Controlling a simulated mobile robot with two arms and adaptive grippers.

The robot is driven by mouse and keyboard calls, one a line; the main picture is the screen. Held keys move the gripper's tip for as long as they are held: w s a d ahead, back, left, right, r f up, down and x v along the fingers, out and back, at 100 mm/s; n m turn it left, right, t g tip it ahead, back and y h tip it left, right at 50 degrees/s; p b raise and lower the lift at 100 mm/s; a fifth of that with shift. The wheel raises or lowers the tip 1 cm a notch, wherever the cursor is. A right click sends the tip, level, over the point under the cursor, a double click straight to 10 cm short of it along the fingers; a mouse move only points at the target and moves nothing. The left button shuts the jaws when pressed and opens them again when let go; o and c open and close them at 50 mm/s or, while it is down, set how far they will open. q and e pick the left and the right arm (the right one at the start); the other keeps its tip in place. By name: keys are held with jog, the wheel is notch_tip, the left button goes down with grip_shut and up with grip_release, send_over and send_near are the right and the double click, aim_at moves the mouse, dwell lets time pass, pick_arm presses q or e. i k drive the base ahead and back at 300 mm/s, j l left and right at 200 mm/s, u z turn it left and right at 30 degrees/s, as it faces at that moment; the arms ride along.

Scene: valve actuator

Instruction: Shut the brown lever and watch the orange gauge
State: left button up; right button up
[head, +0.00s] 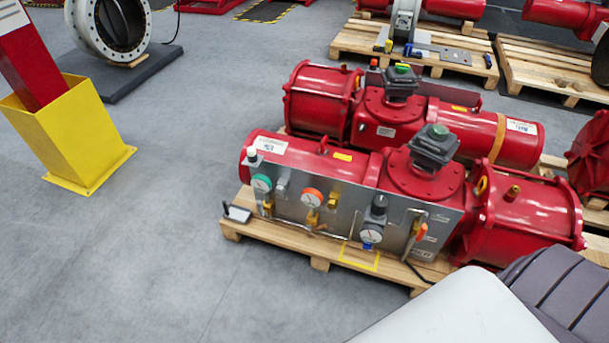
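The orange gauge (312,197) is a round dial with an orange rim. It sits on the grey metal panel (345,213) at the front of a red valve actuator (410,180), between a teal-rimmed gauge (262,183) and a pale gauge (371,237). Its needle is too small to read. Small brass-brown fittings (313,217) show just below the orange gauge. I cannot tell which part is the brown lever or how it is set. An orange handle (421,231) shows at the panel's right end. Neither of my grippers is in view.
The actuator lies on a wooden pallet (318,263), with a second red actuator (318,100) behind it. A yellow post base (68,130) stands at the left. More loaded pallets (435,70) are at the back right. The grey floor in front and left is clear.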

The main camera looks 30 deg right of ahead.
aim_at(313, 230)
jog(key=z, duration=0.45)
jog(key=i+j+z, duration=0.1)
jog(key=z, duration=0.3)
jog(key=i+j+z, duration=0.1)
jog(key=z, duration=0.35)
